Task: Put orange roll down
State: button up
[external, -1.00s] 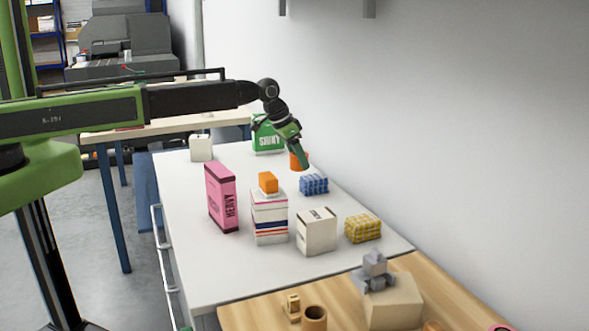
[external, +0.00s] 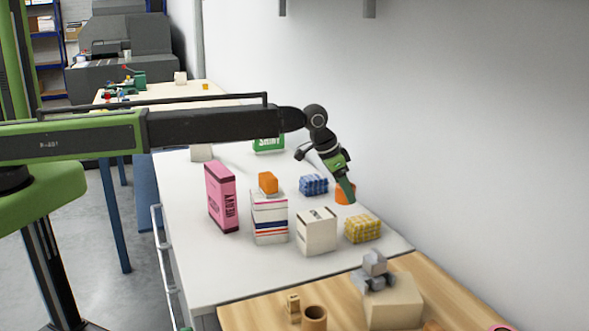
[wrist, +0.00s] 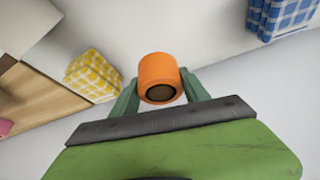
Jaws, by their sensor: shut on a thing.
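The orange roll (wrist: 158,70) is a short cylinder with a dark round core, held between the two green fingers of my gripper (wrist: 160,93) in the wrist view. In the external view the roll (external: 345,191) shows partly behind my gripper (external: 350,192), near the wall side of the white table (external: 190,240). It sits to the right of the blue checked bundle (external: 314,185) and beyond the yellow checked bundle (external: 363,229). I cannot tell whether the roll touches the table.
A white box (external: 317,232), a striped box (external: 269,220) with an orange block (external: 268,182) on top, and a pink box (external: 221,197) stand to the left. A green box (external: 268,143) is at the back. White tabletop between the two checked bundles is clear.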

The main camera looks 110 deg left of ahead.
aim_at(345, 203)
jog(key=shift+f+b, duration=2)
jog(key=shift+f, duration=0.6)
jog(key=o, duration=1.6)
jog(key=shift+r, duration=0.1)
jog(key=shift+r, duration=0.1)
jog(key=shift+r+p, duration=0.25)
jog(key=shift+p, duration=0.2)
jog(key=p+v, duration=1.1)
jog(key=v, duration=0.1)
jog(key=shift+f, duration=0.2)
jog(key=shift+d, duration=0.15)
